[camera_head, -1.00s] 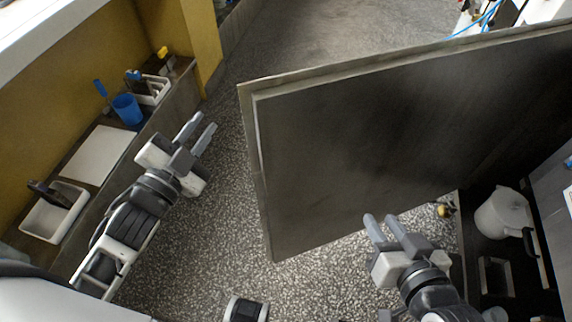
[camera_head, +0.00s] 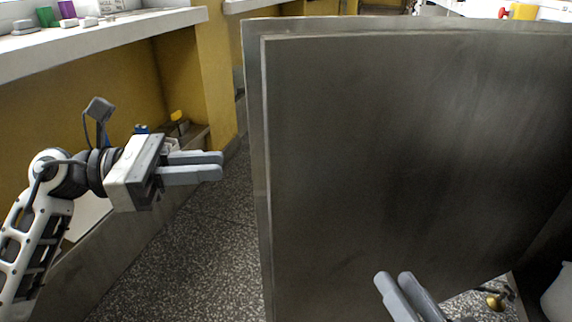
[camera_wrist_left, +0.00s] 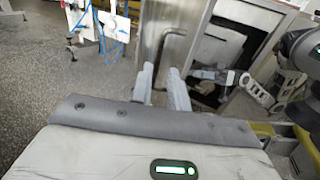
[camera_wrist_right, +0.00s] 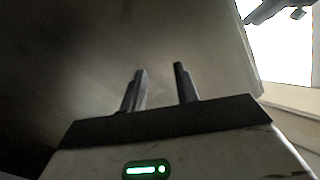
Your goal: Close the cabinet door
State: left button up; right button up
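The cabinet door (camera_head: 420,150) is a large dark grey metal panel that stands open in the head view, its free edge at the left. In the left wrist view the door (camera_wrist_left: 152,35) shows a bent bar handle (camera_wrist_left: 174,48), beside the dark cabinet opening (camera_wrist_left: 215,48). The handle is hidden in the head view. My left gripper (camera_head: 221,166) is open and empty, left of the free edge and apart from it, fingers pointing right. My right gripper (camera_head: 394,280) is open and empty before the door's inner face. In the right wrist view that face fills the background; contact is unclear.
A long counter (camera_head: 110,40) with small objects runs along the left wall above a yellow panel. A lower shelf (camera_head: 110,260) is behind my left arm. Speckled floor (camera_head: 205,255) is clear between shelf and door. A brass-coloured fitting (camera_head: 496,301) lies low at right.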

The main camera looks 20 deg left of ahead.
aim_at(287, 161)
pick_arm(q)
jog(key=x, duration=1.1)
jog(key=shift+d, duration=0.25)
grip_shut()
